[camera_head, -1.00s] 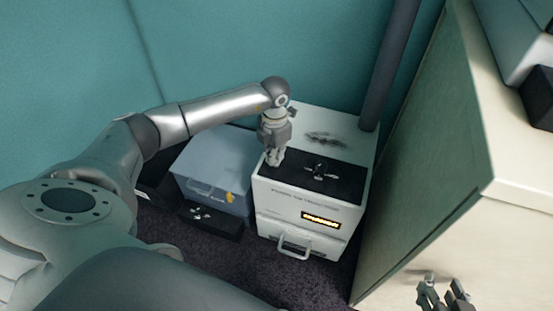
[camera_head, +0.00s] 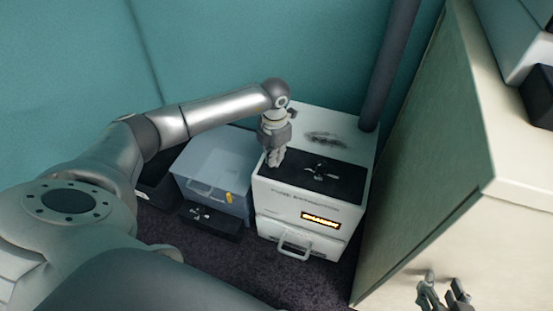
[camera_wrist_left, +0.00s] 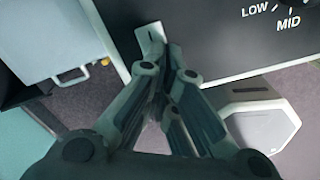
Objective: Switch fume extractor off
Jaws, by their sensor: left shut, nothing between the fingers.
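The fume extractor (camera_head: 262,212) is a white box on the floor with a dark top panel (camera_head: 340,185) and a lit yellow display (camera_head: 321,220) on its front. A knob (camera_head: 320,171) sits on the panel; LOW and MID labels (camera_wrist_left: 270,16) show in the left wrist view. My left gripper (camera_head: 274,160) is shut and empty, pointing down at the panel's left edge. A small pale piece (camera_wrist_left: 150,42) lies at its fingertips; I cannot tell whether it is a switch or a fingertip, nor whether they touch. My right gripper (camera_head: 444,288) is open at the bottom right, partly cut off.
A grey-blue bin (camera_head: 217,165) stands left of the extractor, with a small black box (camera_head: 210,221) in front. A dark pipe (camera_head: 388,65) rises behind the extractor. A cabinet with a green side panel (camera_head: 425,165) stands close on the right.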

